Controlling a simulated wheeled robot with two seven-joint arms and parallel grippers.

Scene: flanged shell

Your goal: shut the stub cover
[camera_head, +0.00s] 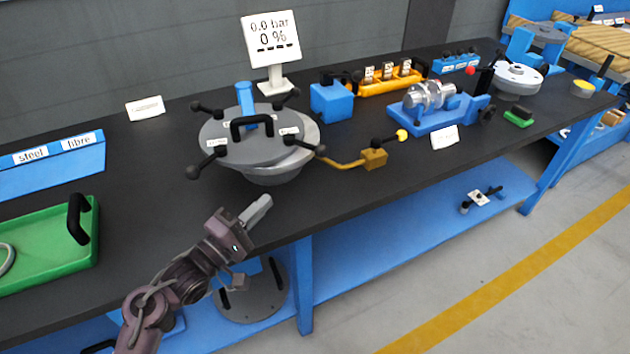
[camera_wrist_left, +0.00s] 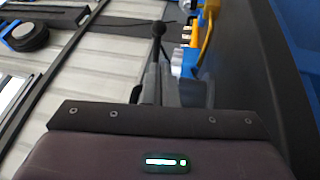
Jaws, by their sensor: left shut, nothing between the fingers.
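A grey round cover (camera_head: 235,150) with a black bridge handle and several black-knobbed arms lies on a grey flanged shell (camera_head: 312,135) on the bench. The cover looks set off to the left, leaving the shell's rim showing at the right. I cannot tell whether it is seated. A blue post (camera_head: 244,98) stands at its back edge. My left gripper (camera_head: 264,202) is shut and empty, in front of and below the shell, near the bench's front edge, touching nothing visible. Its fingers (camera_wrist_left: 157,82) show in the left wrist view, with a black knob (camera_wrist_left: 159,28) beyond. My right gripper is out of view.
A brass lever block (camera_head: 374,158) with a yellow knob stands right of the shell. A display (camera_head: 270,38) reading 0.0 bar, 0 % is behind. A green tray (camera_head: 50,262) is left. A blue fixture (camera_head: 432,120) holds a metal shaft. Bare bench lies in front of the shell.

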